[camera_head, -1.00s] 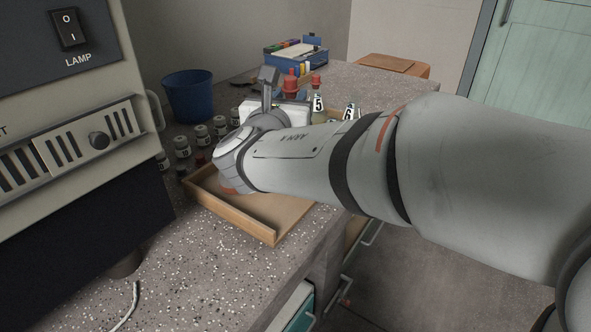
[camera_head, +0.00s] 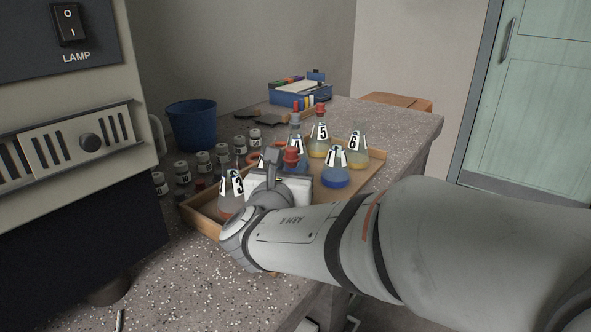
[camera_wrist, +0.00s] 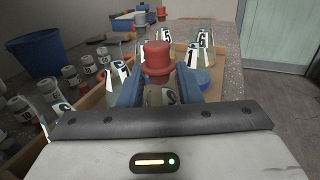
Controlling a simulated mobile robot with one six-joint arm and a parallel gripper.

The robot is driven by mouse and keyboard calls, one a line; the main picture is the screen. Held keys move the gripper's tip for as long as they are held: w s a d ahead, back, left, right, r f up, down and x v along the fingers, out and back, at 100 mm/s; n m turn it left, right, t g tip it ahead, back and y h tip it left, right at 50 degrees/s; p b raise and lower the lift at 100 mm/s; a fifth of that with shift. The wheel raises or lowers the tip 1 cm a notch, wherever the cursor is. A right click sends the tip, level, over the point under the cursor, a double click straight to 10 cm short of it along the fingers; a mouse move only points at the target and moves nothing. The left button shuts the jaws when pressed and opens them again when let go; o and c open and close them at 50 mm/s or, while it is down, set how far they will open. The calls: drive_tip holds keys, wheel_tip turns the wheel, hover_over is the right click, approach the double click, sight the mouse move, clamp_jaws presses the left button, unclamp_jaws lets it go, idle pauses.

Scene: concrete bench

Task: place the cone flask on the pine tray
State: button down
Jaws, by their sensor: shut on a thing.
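My gripper (camera_wrist: 158,92) is shut on a cone flask with a red stopper (camera_wrist: 157,60). The pine tray (camera_head: 376,163) lies on the bench around and behind my gripper. The held flask is over or in the tray; I cannot tell whether it touches the floor.
Numbered flasks stand in the tray: a blue one (camera_head: 335,176), yellow ones marked 5 (camera_head: 318,148) and 6 (camera_head: 357,157), and one at the left (camera_head: 231,200). Small white-capped jars (camera_head: 204,162), a blue bin (camera_head: 192,125) and a blue box (camera_head: 299,96) stand beyond.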

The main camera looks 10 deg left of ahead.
drive_tip(key=shift+r, duration=0.1)
drive_tip(key=c, duration=1)
unclamp_jaws()
drive_tip(key=shift+c, duration=0.2)
drive_tip(key=shift+r, duration=0.1)
drive_tip(key=shift+s, duration=0.4)
drive_tip(key=s+p, duration=0.4)
drive_tip(key=s, duration=0.7)
drive_tip(key=shift+s, duration=0.15)
